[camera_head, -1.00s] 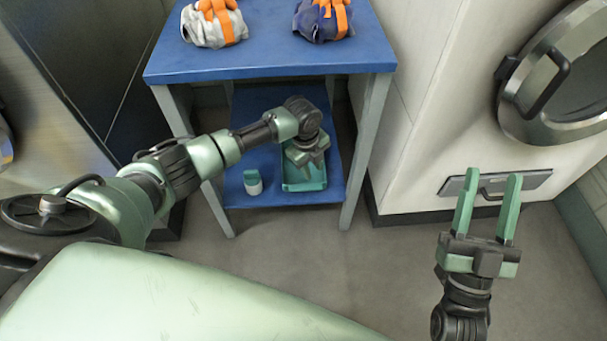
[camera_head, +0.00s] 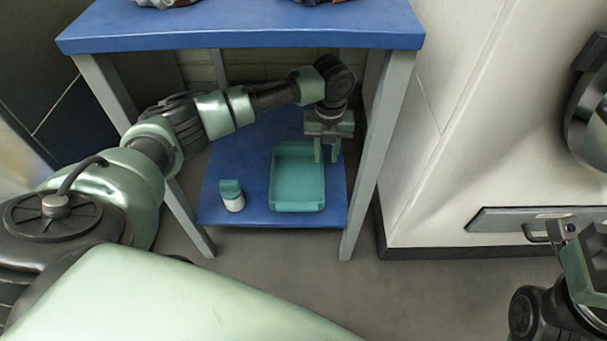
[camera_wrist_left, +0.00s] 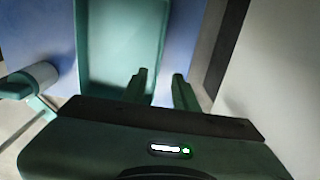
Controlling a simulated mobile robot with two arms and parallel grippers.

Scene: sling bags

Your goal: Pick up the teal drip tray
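The teal drip tray (camera_head: 298,186) is a shallow rectangular tray lying on the lower blue shelf in the head view. In the left wrist view the tray (camera_wrist_left: 118,45) fills the upper left. My left gripper (camera_head: 326,152) is open and empty, reaching under the tabletop at the tray's far right part. In the left wrist view my left gripper (camera_wrist_left: 160,86) has one finger over the tray's right side and the other over the blue shelf outside it. I cannot tell whether they touch the tray. My right gripper (camera_head: 585,262) is partly cut off at the right edge, its fingertips hidden.
The blue tabletop (camera_head: 240,30) is above my left forearm. Grey legs (camera_head: 375,150) flank the shelf. A white machine (camera_head: 440,130) stands on the right.

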